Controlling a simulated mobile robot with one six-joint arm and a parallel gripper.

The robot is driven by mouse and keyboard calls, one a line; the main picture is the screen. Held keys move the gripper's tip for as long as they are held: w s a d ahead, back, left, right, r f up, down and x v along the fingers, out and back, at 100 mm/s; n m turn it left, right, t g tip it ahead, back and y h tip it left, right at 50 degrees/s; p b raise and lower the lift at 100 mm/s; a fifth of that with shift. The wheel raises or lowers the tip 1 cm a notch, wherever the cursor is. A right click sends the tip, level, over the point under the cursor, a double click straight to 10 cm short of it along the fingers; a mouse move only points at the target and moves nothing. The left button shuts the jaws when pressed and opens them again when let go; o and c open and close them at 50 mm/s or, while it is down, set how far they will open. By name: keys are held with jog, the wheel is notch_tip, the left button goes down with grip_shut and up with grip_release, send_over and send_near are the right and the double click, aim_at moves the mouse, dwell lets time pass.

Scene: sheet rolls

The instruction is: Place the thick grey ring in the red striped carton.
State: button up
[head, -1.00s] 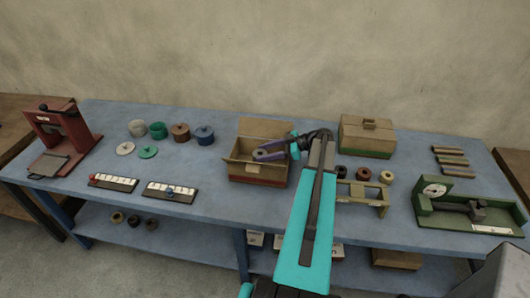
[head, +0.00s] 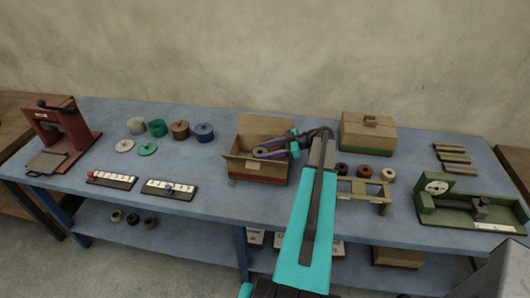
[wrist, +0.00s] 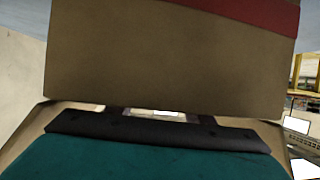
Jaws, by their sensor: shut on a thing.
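The red striped carton (head: 245,167) stands open in the middle of the bench in the head view, its back flap up and a red stripe low on its front. My gripper (head: 257,153), with purple fingers, reaches in from the right at the carton's mouth. It is shut on the thick grey ring, which is mostly hidden between the fingers and hard to make out. In the wrist view, the carton's brown wall with its red stripe (wrist: 210,10) fills the upper part, close to my gripper. The ring cannot be told there.
A closed box with a green stripe (head: 368,137) stands right of the carton. A red press (head: 60,138) and a green gauge (head: 465,205) stand at the ends.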

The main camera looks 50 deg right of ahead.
jog(key=shift+f, duration=0.15)
jog(key=o, duration=1.1)
jog(key=shift+c, duration=0.2)
jog(key=shift+r+p, duration=0.3)
jog(key=shift+r, duration=0.05)
jog(key=shift+r+p, duration=0.35)
jog(key=shift+p, duration=0.3)
jog(key=shift+s+d+f+b, duration=0.1)
jog(key=shift+s+d+b, duration=0.1)
jog(key=shift+b, duration=0.1)
jog(key=b+v, duration=0.4)
jog(key=v, duration=0.6)
jog(key=shift+b+v, duration=0.4)
jog(key=shift+v, duration=0.4)
